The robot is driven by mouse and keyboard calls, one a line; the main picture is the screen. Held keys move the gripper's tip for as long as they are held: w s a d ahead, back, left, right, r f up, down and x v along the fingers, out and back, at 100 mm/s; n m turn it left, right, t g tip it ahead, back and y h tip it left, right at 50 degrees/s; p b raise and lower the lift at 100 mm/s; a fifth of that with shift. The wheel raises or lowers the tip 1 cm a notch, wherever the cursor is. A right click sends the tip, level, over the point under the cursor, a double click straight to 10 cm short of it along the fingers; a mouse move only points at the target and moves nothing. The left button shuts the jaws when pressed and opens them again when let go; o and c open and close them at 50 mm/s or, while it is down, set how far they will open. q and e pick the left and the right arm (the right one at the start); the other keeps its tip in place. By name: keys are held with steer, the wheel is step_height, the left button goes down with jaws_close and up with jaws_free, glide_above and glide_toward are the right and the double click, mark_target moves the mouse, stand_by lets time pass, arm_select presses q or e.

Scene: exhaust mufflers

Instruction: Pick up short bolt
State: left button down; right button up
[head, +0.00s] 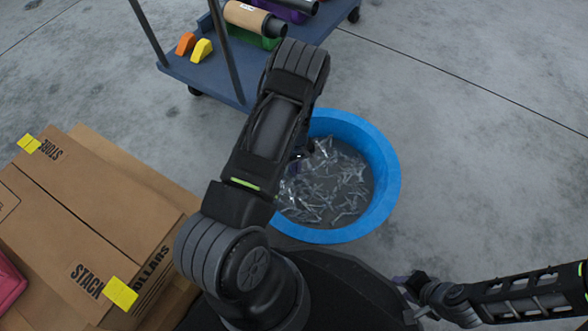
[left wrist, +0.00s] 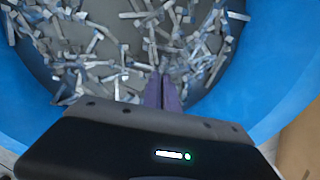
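Many short metal bolts (head: 325,185) lie loose in a heap in a round blue tub (head: 388,165) on the floor. They also fill the upper part of the left wrist view (left wrist: 90,65). My left arm reaches over the tub, and its gripper is mostly hidden behind the arm in the head view. In the left wrist view, the purple fingers of my left gripper (left wrist: 163,92) are together, pointing down at the bolts. I cannot make out a bolt between them. My right gripper (head: 408,282) is low at the right, away from the tub; its fingers are too small to read.
Cardboard boxes (head: 100,215) are stacked left of the tub. A blue cart (head: 205,75) with rolls and small coloured blocks stands behind it. The concrete floor (head: 480,120) to the right is clear.

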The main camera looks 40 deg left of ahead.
arm_select(q)
steer(key=shift+r, duration=0.1)
stand_by(0.8)
step_height(320, 180, up, 10)
steer(key=p, duration=0.4)
steer(key=shift+p, duration=0.35)
